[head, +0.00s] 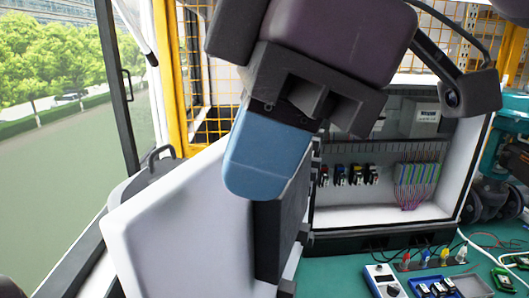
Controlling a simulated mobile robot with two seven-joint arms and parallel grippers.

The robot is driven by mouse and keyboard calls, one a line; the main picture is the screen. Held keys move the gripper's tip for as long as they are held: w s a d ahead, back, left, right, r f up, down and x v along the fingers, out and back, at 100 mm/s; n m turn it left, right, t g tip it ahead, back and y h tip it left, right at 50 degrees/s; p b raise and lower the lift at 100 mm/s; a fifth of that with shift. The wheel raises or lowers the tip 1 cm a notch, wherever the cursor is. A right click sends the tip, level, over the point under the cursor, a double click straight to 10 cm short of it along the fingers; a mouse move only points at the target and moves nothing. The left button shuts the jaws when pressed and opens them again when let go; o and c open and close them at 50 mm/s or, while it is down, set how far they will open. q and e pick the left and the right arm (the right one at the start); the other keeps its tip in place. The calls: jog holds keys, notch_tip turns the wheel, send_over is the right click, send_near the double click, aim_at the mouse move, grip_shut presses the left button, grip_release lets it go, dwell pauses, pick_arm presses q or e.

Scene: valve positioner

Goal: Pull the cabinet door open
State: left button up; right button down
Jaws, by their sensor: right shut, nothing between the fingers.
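The cabinet (465,160) is a pale box on the bench, with its front open and rows of electrical parts and coloured wires inside. Its white door (175,225) is swung out to the left, well away from the opening. My right gripper (262,165) comes down from the top, shut and empty, with its blue fingers in front of the upper part of the door near the cabinet's left side. I cannot tell whether they touch the door. The gripper hides part of the door and the cabinet's upper left. My left gripper is not in view.
A green bench top (345,275) carries a meter (384,281), a grey tray (472,285) and coloured plugs at the front right. A teal machine (492,150) stands right of the cabinet. Yellow mesh fencing (172,80) and a window are behind on the left.

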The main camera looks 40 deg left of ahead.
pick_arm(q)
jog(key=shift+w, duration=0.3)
pick_arm(e)
jog(key=v, duration=1)
jog(key=shift+r, duration=0.35)
